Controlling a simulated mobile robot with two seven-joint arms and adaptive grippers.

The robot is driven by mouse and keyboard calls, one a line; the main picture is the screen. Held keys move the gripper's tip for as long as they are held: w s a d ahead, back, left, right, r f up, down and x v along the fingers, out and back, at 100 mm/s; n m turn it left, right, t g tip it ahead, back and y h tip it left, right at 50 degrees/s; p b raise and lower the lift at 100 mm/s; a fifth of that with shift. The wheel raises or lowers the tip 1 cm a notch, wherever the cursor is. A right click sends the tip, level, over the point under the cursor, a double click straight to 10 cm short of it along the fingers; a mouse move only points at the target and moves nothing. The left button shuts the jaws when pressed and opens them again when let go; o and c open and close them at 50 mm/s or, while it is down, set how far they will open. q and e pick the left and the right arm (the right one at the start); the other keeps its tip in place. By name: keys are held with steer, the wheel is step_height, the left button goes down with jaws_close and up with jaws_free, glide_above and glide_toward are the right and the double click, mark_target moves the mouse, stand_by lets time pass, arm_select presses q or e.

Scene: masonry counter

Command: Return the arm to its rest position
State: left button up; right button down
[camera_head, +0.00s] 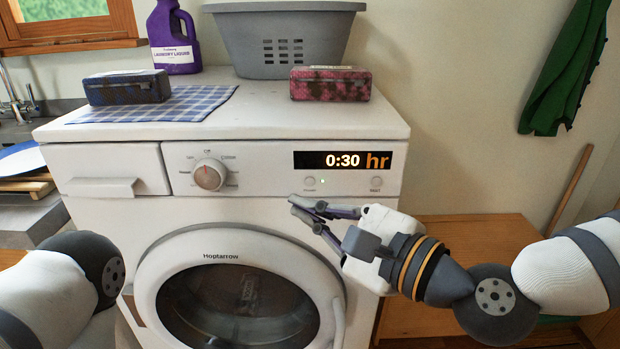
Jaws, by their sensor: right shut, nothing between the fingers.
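My right gripper (297,207) is in front of the washing machine (130,217), just below its control panel and above the right part of the round door (262,238). Its fingers are shut and hold nothing. I cannot tell whether the fingertips touch the machine. My right arm comes in from the right edge. Part of my left arm shows at the lower left; its gripper is out of view. The display (350,161) reads 0:30 hr, and a small green light shows below it. The door is closed.
On the machine stand a grey basket (280,40), a purple detergent bottle (173,40), a red patterned box (331,84) and a dark box (127,88) on a checked cloth (205,100). A wooden cabinet (480,238) is behind my right arm. A green cloth (565,75) hangs at right.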

arm_select(q)
steer(key=shift+w+r, duration=0.2)
steer(key=shift+r, duration=0.05)
arm_select(e)
steer(key=shift+s, duration=0.75)
steer(key=s+d+f+n+g+h, duration=0.1)
steer(key=s+f+n+g+h, duration=0.15)
steer(key=s+f, duration=0.45)
steer(key=s+d+f+n+g+h, duration=0.1)
steer(key=s+d+f+n+g, duration=0.2)
steer(key=f, duration=0.7)
steer(key=s+f+n+g+h, duration=0.25)
steer(key=s+f, duration=0.35)
steer(key=f, duration=0.3)
arm_select(q)
steer(key=shift+w+r+t+p, duration=0.4)
steer(key=shift+w+r+p, duration=0.35)
steer(key=shift+w+r, duration=0.1)
arm_select(e)
steer(key=s+d+f+n+g+h, duration=0.3)
steer(key=s+d+f+n, duration=0.1)
steer(key=s+d, duration=0.5)
steer(key=s+d+f+n+g+h, duration=0.3)
steer(key=s+d+f+n, duration=0.1)
steer(key=s+d, duration=0.5)
steer(key=shift+s+d+f+n, duration=0.15)
steer(key=shift+s+f+n, duration=0.15)
steer(key=shift+s+f, duration=0.45)
steer(key=shift+s+r, duration=0.15)
steer(key=shift+r, duration=0.05)
